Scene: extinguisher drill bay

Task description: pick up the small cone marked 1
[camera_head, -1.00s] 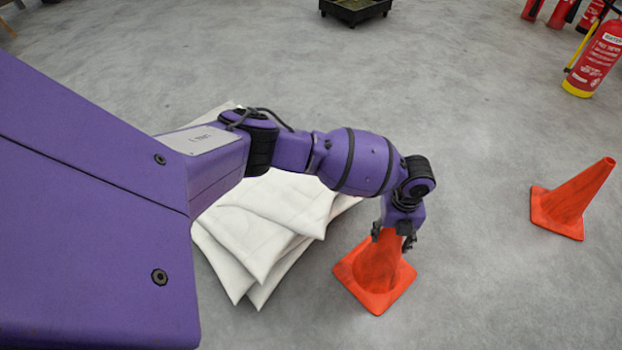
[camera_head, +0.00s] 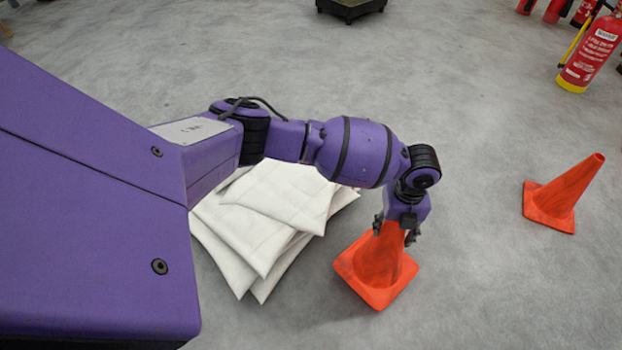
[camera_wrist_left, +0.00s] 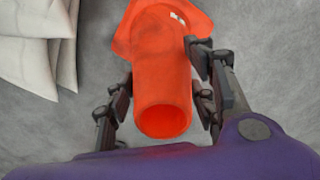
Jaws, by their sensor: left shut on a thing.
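An orange cone (camera_head: 376,272) is below my left gripper (camera_head: 396,230) in the head view. My left gripper is shut on the cone's upper part, one finger on each side. In the left wrist view the cone (camera_wrist_left: 162,75) shows its open round top between the fingers (camera_wrist_left: 163,105), with a small white mark on its base that is too small to read. The cone looks slightly tilted; whether its base touches the floor is hard to tell. A second orange cone (camera_head: 563,195) stands apart to the right. My right gripper is not in view.
White folded sheets (camera_head: 270,220) lie on the grey floor just left of the held cone. A red extinguisher (camera_head: 590,55) stands at the upper right, with several more behind it. A dark tray (camera_head: 350,10) is at the top. The floor between is clear.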

